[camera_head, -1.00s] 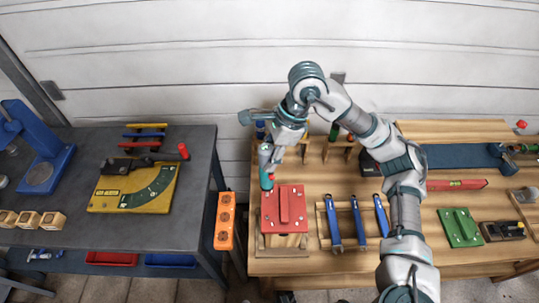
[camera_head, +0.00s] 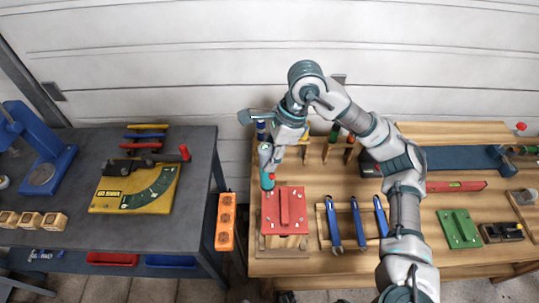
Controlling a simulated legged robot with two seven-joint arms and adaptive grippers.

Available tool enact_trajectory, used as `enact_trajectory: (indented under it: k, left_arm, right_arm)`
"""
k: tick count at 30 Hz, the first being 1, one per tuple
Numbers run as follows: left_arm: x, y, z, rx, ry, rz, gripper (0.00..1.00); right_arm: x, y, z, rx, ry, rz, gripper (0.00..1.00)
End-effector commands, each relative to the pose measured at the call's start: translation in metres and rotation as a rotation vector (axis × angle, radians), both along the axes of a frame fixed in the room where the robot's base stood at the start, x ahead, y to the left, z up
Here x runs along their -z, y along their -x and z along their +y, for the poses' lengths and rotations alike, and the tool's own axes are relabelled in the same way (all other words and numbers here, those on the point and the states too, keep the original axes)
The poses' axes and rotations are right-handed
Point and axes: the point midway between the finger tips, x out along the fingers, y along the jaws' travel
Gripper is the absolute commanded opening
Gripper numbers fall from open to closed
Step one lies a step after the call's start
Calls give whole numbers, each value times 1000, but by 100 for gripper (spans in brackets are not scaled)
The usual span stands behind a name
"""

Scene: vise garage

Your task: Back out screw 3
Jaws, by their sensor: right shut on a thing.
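A red plate (camera_head: 293,213) with a raised bar lies on a wooden block on the workbench. My right gripper (camera_head: 267,152) is shut on a teal-green tool, a screwdriver by its look (camera_head: 267,180). The tool points down at the plate's far left corner. Whether its tip touches a screw there is too small to tell. Small screw heads on the plate are hard to make out, and I cannot tell which is screw 3. My left gripper is not in view.
Blue wrenches (camera_head: 333,224) lie in a wooden rack right of the plate. A green plate (camera_head: 460,228) sits farther right. Handled tools stand in a rack behind. An orange box (camera_head: 225,222) hangs at the bench's left edge, beside the grey table (camera_head: 60,236).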

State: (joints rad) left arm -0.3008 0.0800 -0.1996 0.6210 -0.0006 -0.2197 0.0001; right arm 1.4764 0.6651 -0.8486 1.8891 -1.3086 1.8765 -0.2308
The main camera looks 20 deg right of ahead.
Motion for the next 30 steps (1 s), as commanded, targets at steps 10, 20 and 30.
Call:
enact_trajectory:
  k: [10,20,30]
  left_arm:
    - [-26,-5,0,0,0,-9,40]
    - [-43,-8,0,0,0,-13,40]
    - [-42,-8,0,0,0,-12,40]
  right_arm:
    - [-38,0,0,1,-5,-9,0]
    - [-63,0,0,2,-5,-11,0]
    - [-62,-1,0,2,-7,-10,0]
